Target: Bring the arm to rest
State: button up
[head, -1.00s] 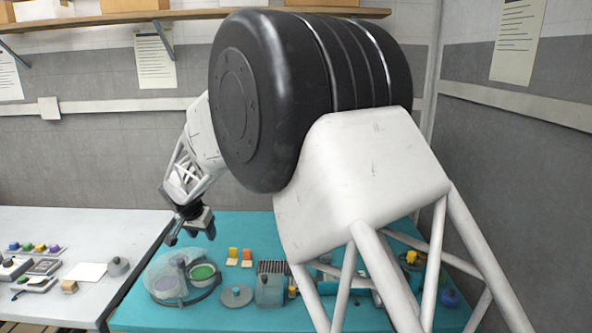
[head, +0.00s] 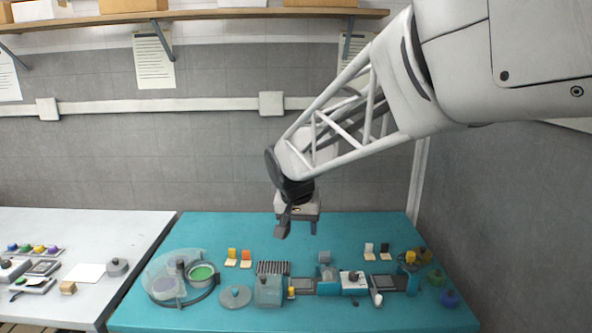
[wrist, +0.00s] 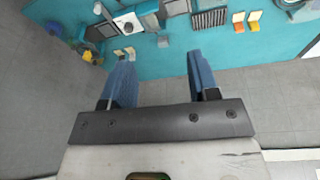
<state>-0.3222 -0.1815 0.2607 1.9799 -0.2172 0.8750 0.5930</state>
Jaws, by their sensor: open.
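My gripper (head: 298,228) hangs above the back part of the teal table (head: 350,235), near its middle, in the head view. In the wrist view my gripper (wrist: 158,75) shows its two blue fingers spread apart with nothing between them. The arm reaches in from the upper right of the head view. The gripper appears clear of the table and of the things on it.
A round clear tray (head: 152,291) with a green-topped pot (head: 202,274) stands at the table's left. A grey block (head: 268,291) and a row of small devices (head: 353,283) run along the middle. Coloured knobs (head: 450,298) lie at right. A wall shelf (head: 200,14) is above.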

jog(key=s+d+f, duration=0.1)
jog(key=s+d, duration=0.4)
jog(key=s, duration=0.5)
jog(key=s+d+f+n, duration=0.1)
jog(key=s+d, duration=0.5)
jog(key=s, duration=0.4)
jog(key=s+d+f, duration=0.1)
jog(key=s+d, duration=0.5)
jog(key=s, duration=0.5)
jog(key=shift+d+n+y, duration=0.25)
jog(key=shift+n+y, duration=0.05)
jog(key=shift+y, duration=0.1)
